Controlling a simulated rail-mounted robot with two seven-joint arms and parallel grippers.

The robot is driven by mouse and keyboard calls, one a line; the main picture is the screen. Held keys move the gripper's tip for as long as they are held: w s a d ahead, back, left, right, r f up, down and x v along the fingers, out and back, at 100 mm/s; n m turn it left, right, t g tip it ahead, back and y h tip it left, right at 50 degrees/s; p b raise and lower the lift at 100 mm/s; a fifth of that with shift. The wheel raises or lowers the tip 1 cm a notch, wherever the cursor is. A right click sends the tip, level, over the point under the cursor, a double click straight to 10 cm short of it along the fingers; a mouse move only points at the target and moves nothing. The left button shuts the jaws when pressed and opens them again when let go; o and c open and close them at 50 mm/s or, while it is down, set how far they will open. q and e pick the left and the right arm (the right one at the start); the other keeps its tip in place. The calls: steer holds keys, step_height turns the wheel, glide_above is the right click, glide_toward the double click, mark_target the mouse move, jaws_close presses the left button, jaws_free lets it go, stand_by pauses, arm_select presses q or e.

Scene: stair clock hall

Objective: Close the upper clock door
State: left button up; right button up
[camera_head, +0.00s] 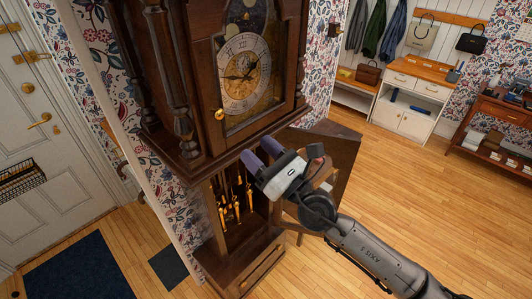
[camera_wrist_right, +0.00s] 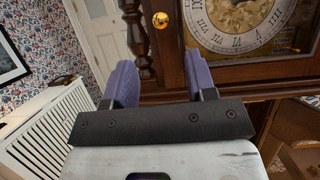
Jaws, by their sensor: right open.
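The tall clock's upper door (camera_head: 298,60) frames a pale dial with gold ornament. It looks flush or nearly flush with the hood; a small gap cannot be ruled out. Its round brass knob (camera_head: 220,114) is at the lower left of the frame, and the knob also shows in the right wrist view (camera_wrist_right: 160,19). My right gripper (camera_head: 261,155) has purple fingers spread apart with nothing between them. It is below and right of the knob, near the hood's lower moulding, apart from the knob. In the right wrist view the fingers (camera_wrist_right: 160,62) point toward the hood. My left gripper is not seen.
The lower clock door (camera_head: 338,150) hangs open to the right, close beside my right gripper. Brass weights (camera_head: 237,205) hang in the open trunk. A white door (camera_head: 45,140) stands left, and a bench and cabinet (camera_head: 410,110) stand behind.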

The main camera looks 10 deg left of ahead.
steer(key=shift+v, duration=0.95)
